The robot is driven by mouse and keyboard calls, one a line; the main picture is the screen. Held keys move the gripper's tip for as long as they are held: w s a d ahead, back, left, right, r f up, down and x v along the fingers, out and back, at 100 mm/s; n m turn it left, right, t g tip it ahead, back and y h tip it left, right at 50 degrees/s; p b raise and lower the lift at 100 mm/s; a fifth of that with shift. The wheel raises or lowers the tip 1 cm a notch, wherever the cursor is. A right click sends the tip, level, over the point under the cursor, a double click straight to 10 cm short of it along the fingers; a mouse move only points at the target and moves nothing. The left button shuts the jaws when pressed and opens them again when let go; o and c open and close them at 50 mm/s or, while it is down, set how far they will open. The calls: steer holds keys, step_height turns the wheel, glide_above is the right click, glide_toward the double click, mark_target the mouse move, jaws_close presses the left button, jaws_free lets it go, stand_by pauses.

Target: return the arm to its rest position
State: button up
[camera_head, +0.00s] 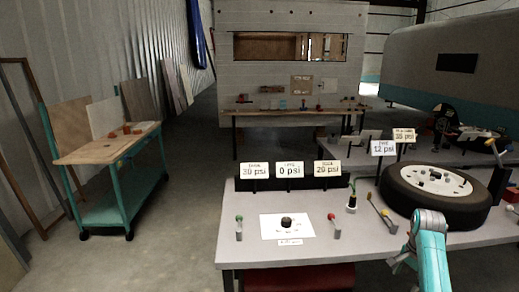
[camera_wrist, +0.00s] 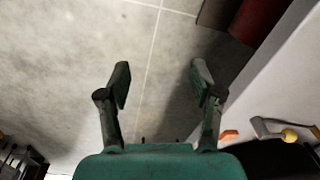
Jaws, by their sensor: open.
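My gripper (camera_wrist: 160,85) shows in the wrist view with its two dark fingers apart and nothing between them. It points down over bare grey concrete floor, beside the edge of a light table. In the head view my teal arm rises at the lower right, in front of the grey workbench (camera_head: 330,256). The gripper's fingers cannot be made out there.
A wheel with a tyre (camera_head: 399,203) lies on the workbench close behind my arm. Pressure cards (camera_head: 290,170), a white sheet (camera_head: 270,228) and small valve-like parts (camera_head: 334,225) are also on it. A teal cart (camera_head: 93,205) stands left. The floor between is clear.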

steer(key=s+a+f+n+t, duration=0.2)
steer(key=s+a+f, duration=0.25)
steer(key=f, duration=0.55)
steer(key=s+a+f+n+t, duration=0.1)
steer(key=s+a+f, duration=0.4)
steer(key=f, duration=0.5)
steer(key=s+a+f+n+t+h, duration=0.1)
steer(key=s+a+f+n+t, duration=0.1)
steer(key=s+a+f, duration=0.4)
steer(key=s+a+f+n+t, duration=0.15)
steer(key=s+a, duration=0.25)
steer(key=s, duration=0.5)
steer(key=s+a+r+n+t, duration=0.2)
steer(key=s+a+r, duration=0.15)
steer(key=s, duration=0.65)
steer(key=s+a+r+n+t, duration=0.25)
steer(key=s+r, duration=0.25)
steer(key=s, duration=0.4)
steer(key=s+a+r+n+t, duration=0.1)
steer(key=s+r, duration=0.5)
steer(key=r, duration=0.4)
steer(key=s+a+r+n+t+y, duration=0.1)
steer(key=s+a+r+n+t, duration=0.1)
steer(key=s+r, duration=0.5)
step_height(320, 180, up, 3)
steer(key=shift+a+r, duration=0.2)
steer(key=shift+a, duration=0.05)
